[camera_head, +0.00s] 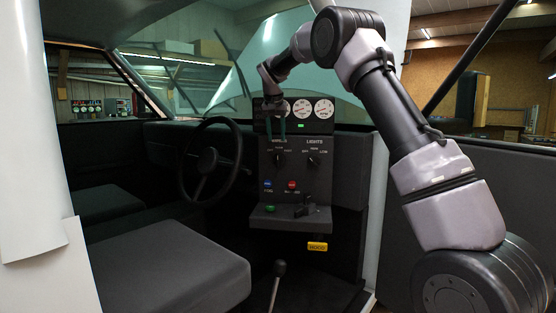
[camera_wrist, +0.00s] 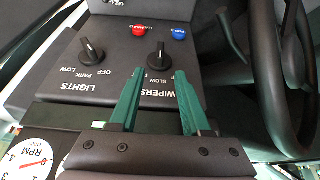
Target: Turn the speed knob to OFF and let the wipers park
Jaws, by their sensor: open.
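The wiper speed knob is a black pointer knob (camera_wrist: 160,58) on the grey dash panel, above the upside-down WIPERS label in the wrist view. The same wiper knob (camera_head: 279,158) shows small below the gauges in the head view. Its body slants slightly, and SLOW is readable near it; I cannot tell its exact setting. My gripper (camera_wrist: 160,78) is open, with green fingers apart on either side of the knob's line, in front of the label. The gripper (camera_head: 275,122) hangs over the panel's upper part in the head view. Dark lines (camera_head: 239,75) behind the windshield look like wiper arms.
A similar LIGHTS knob (camera_wrist: 92,50) sits beside the wiper knob. A red button (camera_wrist: 138,30) and a blue button (camera_wrist: 179,33) are close by. The steering wheel (camera_head: 207,161) stands left of the panel. A small shelf (camera_head: 290,217) juts out below.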

